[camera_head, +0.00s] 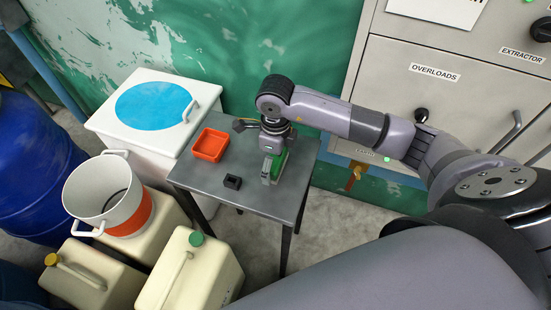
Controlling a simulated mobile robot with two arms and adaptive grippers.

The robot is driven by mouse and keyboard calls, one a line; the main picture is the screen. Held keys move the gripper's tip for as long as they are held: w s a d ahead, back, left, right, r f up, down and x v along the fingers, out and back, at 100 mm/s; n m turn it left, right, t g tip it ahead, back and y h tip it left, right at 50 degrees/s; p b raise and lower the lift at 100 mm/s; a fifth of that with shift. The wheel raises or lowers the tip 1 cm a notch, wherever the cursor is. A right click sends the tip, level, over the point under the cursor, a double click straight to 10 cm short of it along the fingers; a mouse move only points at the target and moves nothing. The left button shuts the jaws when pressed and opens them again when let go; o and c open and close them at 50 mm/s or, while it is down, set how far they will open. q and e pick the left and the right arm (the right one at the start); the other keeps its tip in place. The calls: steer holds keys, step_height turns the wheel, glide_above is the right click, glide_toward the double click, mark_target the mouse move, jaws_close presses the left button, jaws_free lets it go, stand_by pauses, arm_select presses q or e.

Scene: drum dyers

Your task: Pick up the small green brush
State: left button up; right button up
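The small green brush (281,164) is on the grey metal table (245,196), near its right part. My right gripper (272,168) points down over the brush. A finger stands at the brush's left side and hides part of it. Whether the fingers touch the brush, or are closed on it, cannot be told from this view. My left gripper is not in view.
An orange square tray (209,145) and a small black block (232,182) stand on the table, left of the gripper. A white bin with a blue lid patch (153,106) stands left of the table. Canisters (190,272) stand in front; a control cabinet (440,85) stands at right.

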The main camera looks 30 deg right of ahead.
steer(key=shift+f, duration=0.35)
steer(key=shift+c, duration=0.4)
steer(key=c, duration=1)
steer(key=shift+r, duration=0.15)
step_height(320, 180, up, 20)
steer(key=shift+f, duration=0.1)
steer(key=o, duration=0.7)
steer(key=c, duration=0.5)
